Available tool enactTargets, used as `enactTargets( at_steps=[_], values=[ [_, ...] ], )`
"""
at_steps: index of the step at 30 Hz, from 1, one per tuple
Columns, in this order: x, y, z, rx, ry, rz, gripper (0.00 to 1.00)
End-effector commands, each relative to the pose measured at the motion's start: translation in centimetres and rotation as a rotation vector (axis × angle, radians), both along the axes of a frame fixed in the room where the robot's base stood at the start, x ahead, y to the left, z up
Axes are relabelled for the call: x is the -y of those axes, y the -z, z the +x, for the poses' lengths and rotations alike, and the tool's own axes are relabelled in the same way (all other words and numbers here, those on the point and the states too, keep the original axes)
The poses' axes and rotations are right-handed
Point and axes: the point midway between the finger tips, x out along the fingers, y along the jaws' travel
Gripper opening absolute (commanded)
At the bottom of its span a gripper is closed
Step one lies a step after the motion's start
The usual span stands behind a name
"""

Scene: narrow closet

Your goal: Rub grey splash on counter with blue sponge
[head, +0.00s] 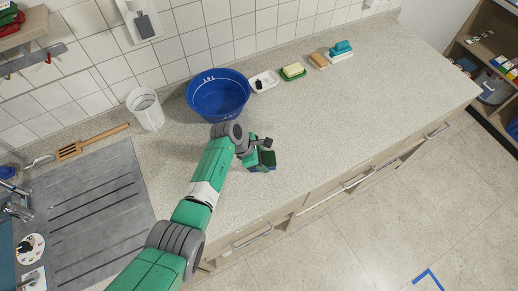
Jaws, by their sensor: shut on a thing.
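My gripper (261,153) is over the counter (330,120), right of and in front of the blue tub. It is shut on a small dark blue-green block (264,164), partly hidden by the fingers. The block is too small and shaded to tell surely that it is the blue sponge. It is low over the counter; I cannot tell whether it touches. A teal-blue sponge-like piece (341,47) sits on a white dish at the back right. I cannot make out a grey splash on the speckled grey counter; my arm and gripper hide part of it.
A blue tub (218,97), a white dish with a black item (264,82), a yellow block on a green dish (292,71) and a tan block (318,59) line the wall. The counter's right is clear.

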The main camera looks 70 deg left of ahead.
Motion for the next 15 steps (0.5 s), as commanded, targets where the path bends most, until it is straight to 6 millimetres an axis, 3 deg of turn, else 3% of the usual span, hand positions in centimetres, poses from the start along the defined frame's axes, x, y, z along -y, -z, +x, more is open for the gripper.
enactTargets(
  at_steps=[7, 9, 12, 15],
  values=[
    [2.5, -0.3, 0.2, -0.001, 0.003, -0.004, 0.3],
    [2.4, -0.8, 0.3, -0.001, 0.003, -0.003, 0.3],
    [2.5, -2.8, 0.3, -0.001, 0.004, 0.001, 0.3],
    [2.5, -3.6, 0.4, -0.001, 0.005, 0.0, 0.3]
  ],
)
